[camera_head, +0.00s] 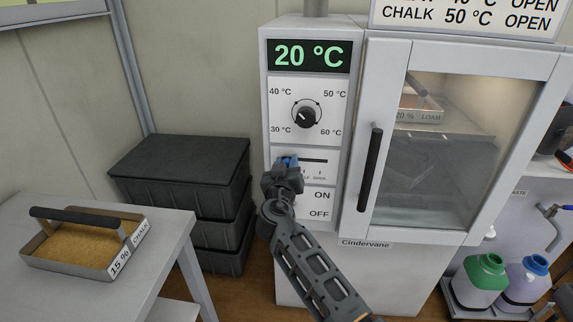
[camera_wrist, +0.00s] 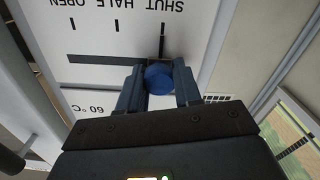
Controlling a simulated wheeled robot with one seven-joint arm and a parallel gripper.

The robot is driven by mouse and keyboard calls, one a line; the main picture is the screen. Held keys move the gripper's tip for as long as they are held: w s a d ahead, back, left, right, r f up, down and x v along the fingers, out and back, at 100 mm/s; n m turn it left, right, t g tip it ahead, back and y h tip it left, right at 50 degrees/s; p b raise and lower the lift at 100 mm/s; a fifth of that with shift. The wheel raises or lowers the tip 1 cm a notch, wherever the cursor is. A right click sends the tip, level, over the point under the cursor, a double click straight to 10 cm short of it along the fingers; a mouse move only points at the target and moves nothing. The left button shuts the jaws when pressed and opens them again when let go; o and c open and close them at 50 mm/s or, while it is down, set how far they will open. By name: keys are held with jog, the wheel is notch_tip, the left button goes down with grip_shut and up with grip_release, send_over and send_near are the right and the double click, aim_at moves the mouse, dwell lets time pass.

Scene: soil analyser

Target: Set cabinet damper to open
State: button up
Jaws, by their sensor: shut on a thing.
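The damper slider is a blue knob (camera_wrist: 160,78) on a dark slot in the cabinet's front panel. The wrist view is upside down and shows the marks SHUT, HALF and OPEN, with the knob at the SHUT mark. My gripper (camera_head: 287,168) is at the slot's left end in the head view, shut on the knob. Its two fingers (camera_wrist: 160,88) lie on either side of the knob in the wrist view. The cabinet (camera_head: 355,130), labelled Cindervane, has its glass door closed. My gripper partly hides the slot's left end in the head view.
Above the slot are a dial (camera_head: 306,115) and a 20 °C display (camera_head: 308,55); ON and OFF labels are below. The door handle (camera_head: 370,168) stands out at right. A tray labelled chalk (camera_head: 52,262) sits on the left table. Dark crates (camera_head: 180,170) stand between.

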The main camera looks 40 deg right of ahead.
aim_at(322, 160)
grip_shut()
jog(key=s+d, duration=0.4)
jog(key=s, duration=0.1)
jog(key=s+d, duration=0.2)
jog(key=shift+s+b, duration=0.2)
jog(key=shift+b, duration=0.2)
jog(key=o, duration=1.1)
grip_release()
jog(key=shift+s+r, duration=0.1)
jog(key=shift+c, duration=0.2)
jog(key=shift+a, duration=0.1)
jog(key=shift+s+a, duration=0.1)
jog(key=shift+a, duration=0.1)
jog(key=b+v, duration=0.1)
jog(key=v, duration=0.6)
jog(key=shift+s+a+b, duration=0.1)
jog(key=shift+b, duration=0.25)
